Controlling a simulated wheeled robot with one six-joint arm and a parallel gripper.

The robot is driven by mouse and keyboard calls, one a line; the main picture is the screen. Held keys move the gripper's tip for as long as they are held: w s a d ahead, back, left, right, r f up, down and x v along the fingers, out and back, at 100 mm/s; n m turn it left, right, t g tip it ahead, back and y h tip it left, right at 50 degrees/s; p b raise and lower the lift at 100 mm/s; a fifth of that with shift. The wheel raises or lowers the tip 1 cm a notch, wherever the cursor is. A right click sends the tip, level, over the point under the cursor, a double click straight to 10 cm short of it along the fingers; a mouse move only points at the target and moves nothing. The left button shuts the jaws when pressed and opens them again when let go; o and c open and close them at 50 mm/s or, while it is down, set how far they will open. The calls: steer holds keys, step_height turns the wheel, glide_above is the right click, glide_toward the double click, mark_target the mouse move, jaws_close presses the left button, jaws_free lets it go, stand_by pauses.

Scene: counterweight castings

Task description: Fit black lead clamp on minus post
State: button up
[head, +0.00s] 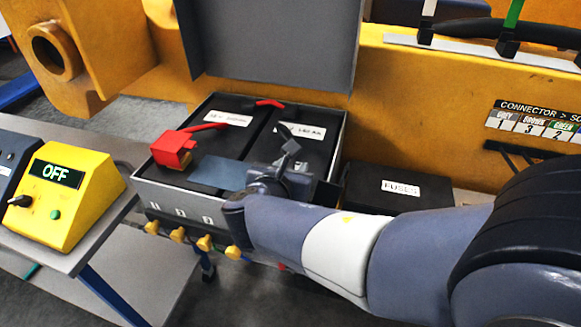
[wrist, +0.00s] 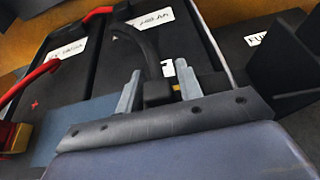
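The black lead clamp (wrist: 157,93) sits between the two fingers of my gripper (wrist: 159,88) in the wrist view, with a small yellow part at its right side. Its black lead (wrist: 146,48) curves up and away over the right battery (wrist: 190,45). I cannot tell if both fingers touch the clamp. In the head view my gripper (head: 293,160) is over the front of the right battery (head: 312,150), and my wrist hides the clamp. I cannot make out the minus post, or whether the clamp is on it.
A red clamp (head: 172,149) sits at the left battery's front left. A red lead (head: 268,103) lies at the back. The grey battery box (head: 180,196) has its lid (head: 275,45) raised behind. A fuse box (head: 400,190) stands right, a yellow OFF unit (head: 70,190) left.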

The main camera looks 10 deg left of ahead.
steer(key=shift+o, duration=1.2)
steer(key=shift+s, duration=0.1)
steer(key=v, duration=1)
steer(key=shift+s+r, duration=0.15)
steer(key=shift+s, duration=0.15)
steer(key=x, duration=1.1)
steer(key=shift+r, duration=0.1)
steer(key=shift+r+p, duration=0.35)
steer(key=shift+r, duration=0.05)
steer(key=shift+f, duration=0.2)
